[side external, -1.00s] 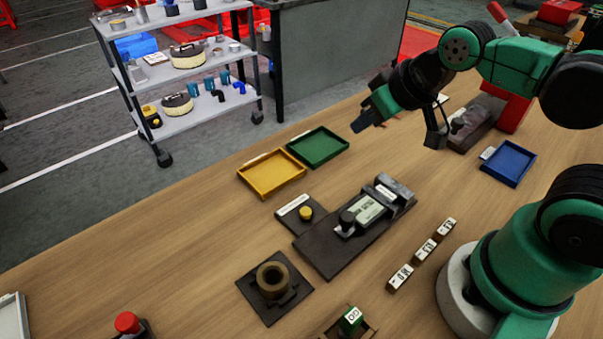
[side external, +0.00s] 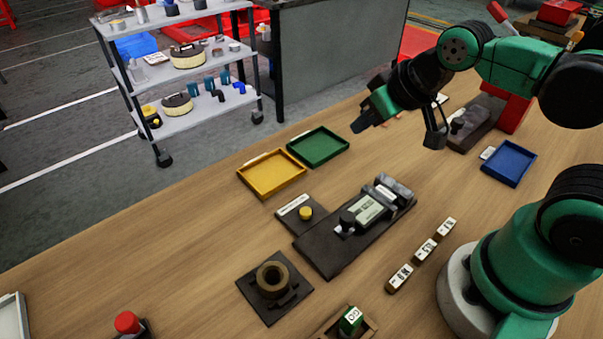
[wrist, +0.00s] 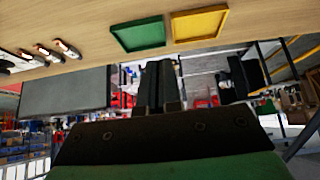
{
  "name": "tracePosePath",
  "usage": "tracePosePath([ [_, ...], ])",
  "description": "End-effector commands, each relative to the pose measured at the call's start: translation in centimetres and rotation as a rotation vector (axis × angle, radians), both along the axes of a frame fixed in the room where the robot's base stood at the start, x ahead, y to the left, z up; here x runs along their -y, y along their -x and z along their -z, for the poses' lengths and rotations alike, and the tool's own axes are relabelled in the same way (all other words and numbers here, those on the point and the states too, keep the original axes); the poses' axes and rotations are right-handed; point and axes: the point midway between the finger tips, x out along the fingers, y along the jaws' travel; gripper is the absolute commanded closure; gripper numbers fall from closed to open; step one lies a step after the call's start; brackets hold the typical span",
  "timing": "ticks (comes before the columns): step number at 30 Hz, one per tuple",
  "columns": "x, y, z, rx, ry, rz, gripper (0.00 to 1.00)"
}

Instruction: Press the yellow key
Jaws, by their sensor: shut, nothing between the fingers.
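In the side external view, the yellow key (side external: 305,213) is a small round yellow button on a dark square base with a white label strip, on the wooden table in front of the yellow tray. My gripper (side external: 359,125) is raised above the table, up and to the right of the key and well apart from it. Its fingers are shut and empty. In the wrist view, the gripper fingers (wrist: 160,85) point toward the room beyond the table, and the key does not show there.
A yellow tray (side external: 243,176) and a green tray (side external: 344,146) lie behind the key. A dark plate with a device (side external: 318,252) is right of it, and a ring on a dark base (side external: 262,274) is in front. A blue tray (side external: 510,163) and labelled blocks (side external: 425,251) lie at the right.

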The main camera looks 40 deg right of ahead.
Motion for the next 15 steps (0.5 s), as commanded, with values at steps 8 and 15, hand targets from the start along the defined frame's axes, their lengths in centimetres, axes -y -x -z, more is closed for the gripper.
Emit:
tracePosePath([
  [8, -2.8, -0.5, 1.0, -0.144, 0.125, -0.014, 1.00],
  [15, -6.4, -1.2, 1.7, -0.183, 0.361, 0.081, 1.00],
])
